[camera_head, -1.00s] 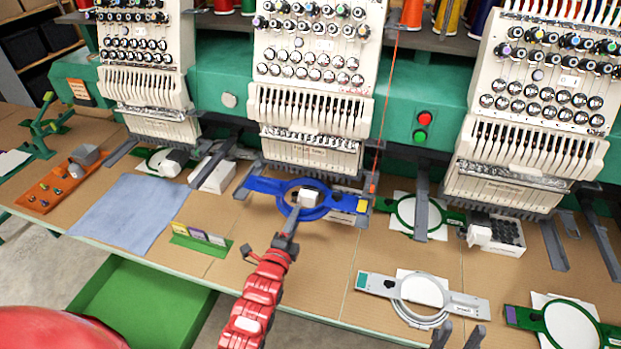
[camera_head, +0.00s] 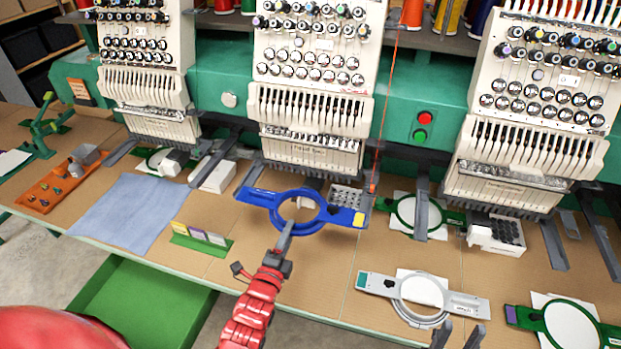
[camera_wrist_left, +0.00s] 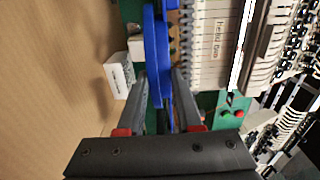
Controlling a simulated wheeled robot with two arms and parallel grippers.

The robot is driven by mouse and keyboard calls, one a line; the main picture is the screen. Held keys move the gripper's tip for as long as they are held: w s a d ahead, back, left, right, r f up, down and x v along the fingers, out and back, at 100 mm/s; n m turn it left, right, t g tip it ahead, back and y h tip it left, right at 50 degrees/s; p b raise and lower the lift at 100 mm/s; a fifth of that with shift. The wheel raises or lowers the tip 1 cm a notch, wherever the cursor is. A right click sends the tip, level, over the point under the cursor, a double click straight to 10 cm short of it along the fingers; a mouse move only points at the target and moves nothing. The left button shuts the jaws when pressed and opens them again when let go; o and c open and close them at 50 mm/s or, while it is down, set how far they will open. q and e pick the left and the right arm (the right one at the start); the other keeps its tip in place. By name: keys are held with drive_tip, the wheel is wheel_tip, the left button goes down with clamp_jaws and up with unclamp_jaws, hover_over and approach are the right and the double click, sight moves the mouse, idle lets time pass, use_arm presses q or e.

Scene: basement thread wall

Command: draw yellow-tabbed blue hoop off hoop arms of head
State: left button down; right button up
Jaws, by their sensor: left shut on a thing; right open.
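The blue hoop (camera_head: 265,197) with a yellow tab (camera_head: 359,219) is in front of the middle embroidery head (camera_head: 311,90), a little tilted and nearer to me than the head. My left gripper (camera_head: 287,229) is shut on the near edge of its ring. The left wrist view shows the blue hoop (camera_wrist_left: 157,60) between the two grey fingers (camera_wrist_left: 165,95). Grey hoop arms of the middle head lie partly hidden behind the hoop. My right gripper (camera_head: 458,338) is open and empty at the bottom edge, with only its fingertips showing.
A grey hoop (camera_head: 420,291) and a green hoop (camera_head: 565,325) lie on the table at the front right. A blue cloth (camera_head: 130,212) and a green card holder (camera_head: 201,239) are on the left. A red thread (camera_head: 386,100) hangs right of the middle head. A green bin (camera_head: 140,305) is below the edge.

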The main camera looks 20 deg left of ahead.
use_arm(q)
drive_tip(key=c, duration=0.5)
unclamp_jaws()
